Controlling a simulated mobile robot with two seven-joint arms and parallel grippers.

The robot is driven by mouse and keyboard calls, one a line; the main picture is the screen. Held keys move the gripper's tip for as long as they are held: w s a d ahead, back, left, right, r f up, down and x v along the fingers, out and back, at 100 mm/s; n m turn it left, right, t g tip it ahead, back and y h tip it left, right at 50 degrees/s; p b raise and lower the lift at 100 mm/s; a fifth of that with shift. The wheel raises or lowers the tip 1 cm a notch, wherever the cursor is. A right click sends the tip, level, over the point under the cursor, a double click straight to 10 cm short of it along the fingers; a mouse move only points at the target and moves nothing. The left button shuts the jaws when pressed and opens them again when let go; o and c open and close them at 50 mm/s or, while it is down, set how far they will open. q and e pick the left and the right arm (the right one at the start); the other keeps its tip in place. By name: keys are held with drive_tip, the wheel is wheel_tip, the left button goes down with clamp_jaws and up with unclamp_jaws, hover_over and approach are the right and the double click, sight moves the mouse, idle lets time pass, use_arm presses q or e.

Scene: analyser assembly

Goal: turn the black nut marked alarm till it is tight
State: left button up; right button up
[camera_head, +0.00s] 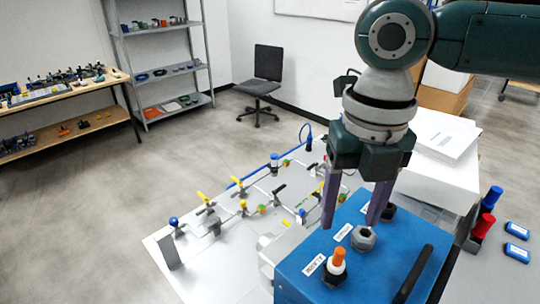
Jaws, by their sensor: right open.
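A blue box (320,250) carries three round fittings in a row on its top. The nearest is a dark nut (334,275) with a white and orange plug standing in it. The middle one is a grey hexagonal nut (364,239), and a black one (388,212) sits farther back. Small white labels (314,265) lie beside them; their print is too small to read, so I cannot tell which is marked alarm. My right gripper (350,222) points down over the box with its two purple fingers apart and empty, close to the middle nut. My left gripper is out of view.
A black handle (414,274) rises from the box's right side. Left of the box is a white board (205,265) with pipes and yellow-handled valves. Red and blue cylinders (486,222) and blue blocks (517,231) lie right. A paper stack (440,136) is behind.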

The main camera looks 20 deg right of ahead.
drive_tip(key=b, duration=0.5)
hover_over(337, 262)
drive_tip(key=f, duration=0.5)
drive_tip(key=shift+w+d+f, duration=0.15)
drive_tip(key=shift+w+d, duration=0.15)
wheel_tip(337, 262, down, 7)
drive_tip(key=b, duration=0.4)
drive_tip(key=shift+f+b, duration=0.1)
drive_tip(key=shift+b, duration=0.2)
drive_tip(key=shift+c, duration=0.4)
clamp_jaws()
